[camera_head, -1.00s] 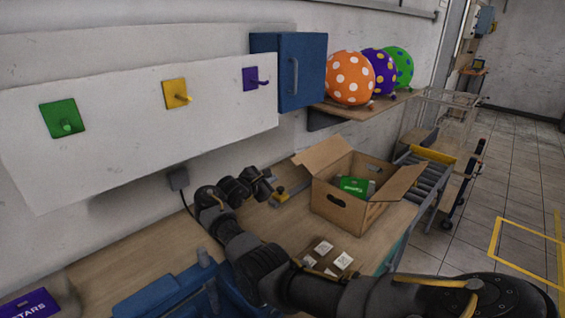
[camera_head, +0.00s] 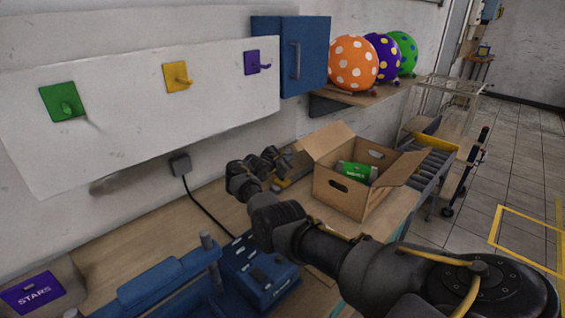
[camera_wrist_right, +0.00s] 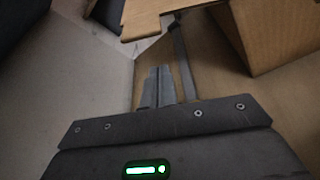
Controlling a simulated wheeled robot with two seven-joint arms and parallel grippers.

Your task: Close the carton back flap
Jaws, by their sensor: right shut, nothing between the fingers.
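The brown cardboard carton (camera_head: 345,198) stands open on the workbench. A flap at its back left (camera_head: 326,139) stands up and leans outward. Another flap on its right side (camera_head: 404,169) sticks out at a slant. A green packet (camera_head: 352,171) shows inside. My right gripper (camera_head: 281,158) is beside the carton, on its left, below the raised flap. In the right wrist view its fingers (camera_wrist_right: 159,86) are shut and empty, with the cardboard flap (camera_wrist_right: 150,14) and a carton wall (camera_wrist_right: 278,35) beyond them. Contact is unclear. My left gripper is not in view.
A blue wall cabinet (camera_head: 290,56) and a shelf (camera_head: 372,95) with dotted balloons are above the bench. A roller conveyor (camera_head: 432,164) lies right of the carton. A blue machine (camera_head: 258,274) stands at the front. The wall is close behind.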

